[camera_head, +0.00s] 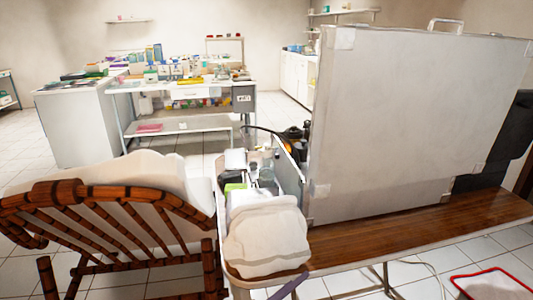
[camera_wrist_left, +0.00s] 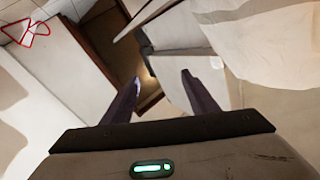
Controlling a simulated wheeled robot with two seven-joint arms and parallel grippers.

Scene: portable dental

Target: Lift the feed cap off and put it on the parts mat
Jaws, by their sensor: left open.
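My left gripper (camera_wrist_left: 161,80) shows in the left wrist view. Its two dark fingers stand wide apart with nothing between them. Beyond them are a brown surface and white panels, too close and tilted to name surely. I cannot make out the feed cap or the parts mat in either view. In the head view a large white case (camera_head: 405,120) stands upright on a wooden table (camera_head: 400,235) and hides what is behind it.
A wooden-slatted chair (camera_head: 130,205) stands at the left of the table. A cloth-covered item (camera_head: 265,238) lies at the table's left end, beside an open box of small items (camera_head: 262,170). A stocked white bench (camera_head: 190,88) stands behind. A red-edged white panel (camera_head: 492,285) lies at lower right.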

